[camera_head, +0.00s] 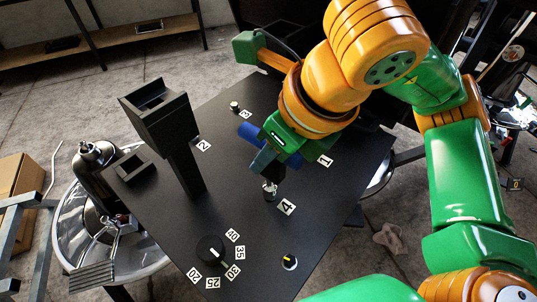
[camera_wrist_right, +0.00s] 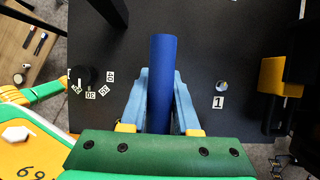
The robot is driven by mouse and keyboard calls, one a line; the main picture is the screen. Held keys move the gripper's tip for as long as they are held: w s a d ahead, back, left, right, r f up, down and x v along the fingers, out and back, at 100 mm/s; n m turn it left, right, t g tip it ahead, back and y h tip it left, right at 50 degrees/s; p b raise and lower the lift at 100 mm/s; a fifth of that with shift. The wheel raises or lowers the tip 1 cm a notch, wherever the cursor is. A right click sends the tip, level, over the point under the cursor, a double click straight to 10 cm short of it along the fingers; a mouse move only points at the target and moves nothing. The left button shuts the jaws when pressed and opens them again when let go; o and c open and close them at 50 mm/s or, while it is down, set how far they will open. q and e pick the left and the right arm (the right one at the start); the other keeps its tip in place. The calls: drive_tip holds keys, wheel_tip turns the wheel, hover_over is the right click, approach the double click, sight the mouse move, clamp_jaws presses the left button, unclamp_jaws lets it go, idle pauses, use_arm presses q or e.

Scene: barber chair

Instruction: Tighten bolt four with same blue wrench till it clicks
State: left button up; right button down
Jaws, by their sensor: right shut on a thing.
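Bolt four (camera_head: 269,194) stands on the black table beside its "4" label (camera_head: 286,207). My right gripper (camera_head: 266,160) is shut on the blue wrench (camera_head: 248,132) just above and behind this bolt. In the right wrist view the wrench (camera_wrist_right: 162,75) is a thick blue cylinder between the two pale blue fingers. The gripper hides much of the wrench in the head view. I cannot tell whether its working end is seated on bolt four. My left gripper does not show in the head view.
The black table (camera_head: 240,220) carries labels 1 (camera_head: 325,160), 2 (camera_head: 203,145) and 3 (camera_head: 245,114). A tall black post with a box top (camera_head: 160,105) stands at left. A numbered dial (camera_head: 210,249) and a small yellow-marked knob (camera_head: 289,262) are at the front.

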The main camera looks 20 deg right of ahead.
drive_tip(key=shift+f+n, duration=0.1)
drive_tip(key=shift+n, duration=0.3)
drive_tip(key=shift+n+g+y, duration=0.4)
drive_tip(key=shift+n+y, duration=0.1)
drive_tip(key=shift+n, duration=0.6)
wheel_tip(320, 180, up, 6)
drive_tip(key=p, duration=0.4)
drive_tip(key=shift+f, duration=0.35)
